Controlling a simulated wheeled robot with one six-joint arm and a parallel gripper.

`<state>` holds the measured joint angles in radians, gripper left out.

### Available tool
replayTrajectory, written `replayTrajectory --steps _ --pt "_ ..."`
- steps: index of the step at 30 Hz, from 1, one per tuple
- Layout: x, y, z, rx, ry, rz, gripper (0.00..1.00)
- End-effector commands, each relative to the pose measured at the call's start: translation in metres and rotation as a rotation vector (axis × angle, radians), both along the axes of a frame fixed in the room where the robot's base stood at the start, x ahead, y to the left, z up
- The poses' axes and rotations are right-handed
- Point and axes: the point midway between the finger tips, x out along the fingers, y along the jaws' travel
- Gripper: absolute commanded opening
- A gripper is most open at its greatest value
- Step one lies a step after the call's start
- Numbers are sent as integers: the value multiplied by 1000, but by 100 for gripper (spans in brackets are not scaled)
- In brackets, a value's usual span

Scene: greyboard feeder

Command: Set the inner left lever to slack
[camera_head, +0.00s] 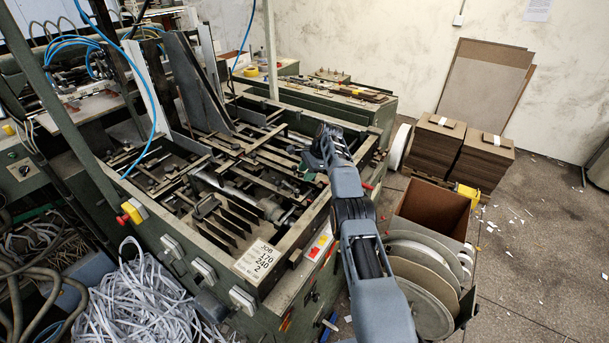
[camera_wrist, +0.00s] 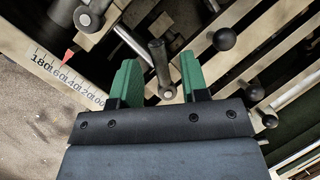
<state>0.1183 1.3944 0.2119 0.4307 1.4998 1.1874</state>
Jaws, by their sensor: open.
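In the wrist view, my gripper (camera_wrist: 158,82) is open, with one green finger on each side of a dark grey cylindrical lever handle (camera_wrist: 160,62). The handle ends at a round pivot near the wrist plate, and no clear grip on it shows. Several black ball-ended levers, such as one knob (camera_wrist: 225,39), stand to the right. I cannot tell which lever is the inner left one or whether it is slack. In the head view, my gripper (camera_head: 318,152) is over the feeder's right side and hides the levers below it.
The feeder frame (camera_head: 300,243) surrounds many bars and rods. A job card (camera_head: 258,258) lies on its front corner. A scale with a red pointer (camera_wrist: 68,57) and a crank (camera_wrist: 88,17) are left of my gripper.

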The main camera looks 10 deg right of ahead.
Motion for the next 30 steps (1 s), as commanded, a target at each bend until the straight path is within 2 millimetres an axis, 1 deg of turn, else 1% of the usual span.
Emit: replayTrajectory --steps 2,3,6,7,10,12,15,16,21,25,30 --pt "-1 -7 15 -1 -4 -3 41" --pt "-3 -17 10 -1 0 -6 41" --pt "-8 -40 8 -1 0 -6 41" --pt "-10 -47 13 -1 1 -5 41" --pt "-15 -68 14 0 2 -6 41" --pt "-17 -82 18 -1 2 -5 41" --pt "-21 -99 16 0 1 -3 41" --pt "-21 -101 13 -1 0 -2 41" --pt "-25 -115 12 0 -2 -2 41" --pt "-27 -121 13 -1 -2 -1 41" --pt "-28 -123 13 -1 -2 -2 41"
